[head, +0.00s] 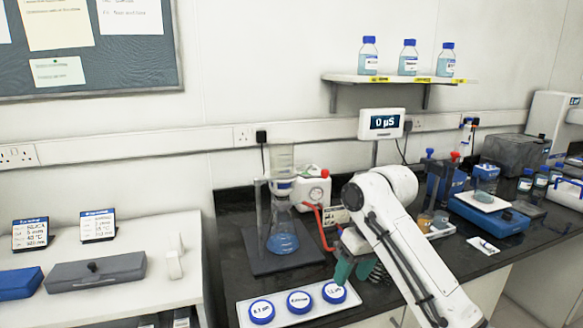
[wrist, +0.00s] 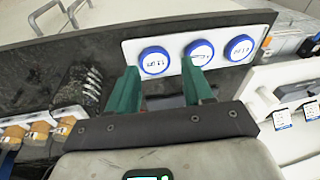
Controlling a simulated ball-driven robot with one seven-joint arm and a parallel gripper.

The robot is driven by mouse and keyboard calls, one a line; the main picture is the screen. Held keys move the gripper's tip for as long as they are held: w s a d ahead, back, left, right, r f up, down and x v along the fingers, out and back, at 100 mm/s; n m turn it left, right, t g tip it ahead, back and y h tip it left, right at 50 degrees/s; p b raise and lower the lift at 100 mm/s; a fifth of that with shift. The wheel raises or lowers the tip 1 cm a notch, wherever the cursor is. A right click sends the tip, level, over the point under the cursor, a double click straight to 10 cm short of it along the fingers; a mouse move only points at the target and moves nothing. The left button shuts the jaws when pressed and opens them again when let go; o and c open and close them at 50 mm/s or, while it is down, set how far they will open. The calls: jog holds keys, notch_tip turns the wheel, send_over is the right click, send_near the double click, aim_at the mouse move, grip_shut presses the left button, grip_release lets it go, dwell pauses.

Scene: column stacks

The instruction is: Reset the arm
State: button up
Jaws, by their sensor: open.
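My white arm (head: 405,240) reaches in from the lower right in the head view and bends down at its elbow. My gripper (head: 345,270) has green fingers and hangs over the black bench, just behind the white tray (head: 325,310) with three blue-lidded jars. In the wrist view my gripper (wrist: 159,66) shows two green fingers spread apart with nothing held between them. The left jar (wrist: 155,61) and the middle jar (wrist: 199,52) show beyond the fingertips. The exact height of the fingers above the bench is hard to tell.
A column stand with a flask of blue liquid (head: 282,240) stands left of my gripper, with a red-tubed pump (head: 313,188) behind. A display (head: 381,122) reads 0 µS. Bottles and a blue balance (head: 490,215) stand right of my arm. A white side bench (head: 100,250) lies left.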

jog(key=s+f+m+y, duration=0.1)
jog(key=s+f+m, duration=0.1)
jog(key=s+f, duration=1.8)
jog(key=s+d+f+m+h, duration=0.1)
jog(key=s+d+f, duration=0.1)
jog(key=s+d, duration=0.5)
jog(key=s+d+f+m+h, duration=0.2)
jog(key=s+d, duration=0.5)
jog(key=s, duration=1)
jog(key=shift+d+f+h, duration=0.2)
jog(key=shift+f+h, duration=0.1)
jog(key=shift+f, duration=0.45)
